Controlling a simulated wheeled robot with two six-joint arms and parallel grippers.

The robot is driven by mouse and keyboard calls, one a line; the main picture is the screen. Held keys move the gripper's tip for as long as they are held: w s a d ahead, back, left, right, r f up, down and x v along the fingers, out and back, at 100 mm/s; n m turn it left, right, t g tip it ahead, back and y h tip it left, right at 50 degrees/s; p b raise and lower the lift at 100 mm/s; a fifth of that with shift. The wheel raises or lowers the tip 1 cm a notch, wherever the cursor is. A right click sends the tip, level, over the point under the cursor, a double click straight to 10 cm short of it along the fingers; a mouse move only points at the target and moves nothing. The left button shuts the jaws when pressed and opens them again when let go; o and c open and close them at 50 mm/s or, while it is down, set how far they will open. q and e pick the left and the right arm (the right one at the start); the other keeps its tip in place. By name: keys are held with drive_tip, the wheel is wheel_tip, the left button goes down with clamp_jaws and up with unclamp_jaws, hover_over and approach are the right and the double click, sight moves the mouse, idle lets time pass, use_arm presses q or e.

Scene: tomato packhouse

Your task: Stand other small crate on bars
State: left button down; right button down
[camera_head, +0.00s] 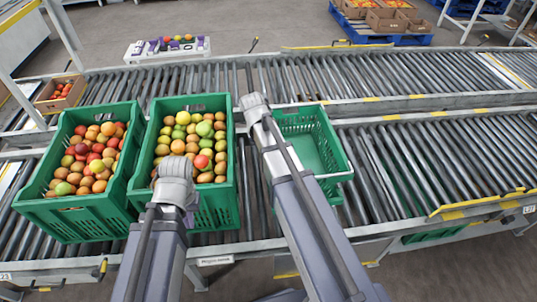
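A small green crate (333,143), empty as far as I see, sits on the near rollers right of centre. A pale bar (337,177) crosses its near end. My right arm covers the crate's left side. Two larger green crates full of tomatoes stand left of it, a left one (85,221) and a middle one (220,211). My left gripper (190,216) is at the near side of the middle crate, mostly hidden by its own wrist; its fingers cannot be made out. My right arm reaches past the middle crate's right side; its gripper does not show.
A brown box of tomatoes (45,103) stands at far left. A far roller line (350,78) runs behind the near one. Near rollers to the right (410,165) are clear, with a yellow-marked rail (480,205). Cardboard boxes sit on a blue pallet (385,38) at the back.

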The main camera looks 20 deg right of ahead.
drive_tip(key=shift+f+b, duration=0.45)
drive_tip(key=shift+b, duration=0.05)
idle(0.3)
drive_tip(key=c, duration=0.6)
unclamp_jaws()
drive_tip(key=c, duration=0.3)
drive_tip(key=shift+r, duration=0.1)
drive_tip(key=p+v, duration=0.3)
drive_tip(key=d+p+v, duration=0.1)
drive_tip(key=p+v, duration=0.2)
drive_tip(key=p, duration=0.1)
drive_tip(key=shift+s+d+r, duration=0.1)
drive_tip(key=shift+r, duration=0.45)
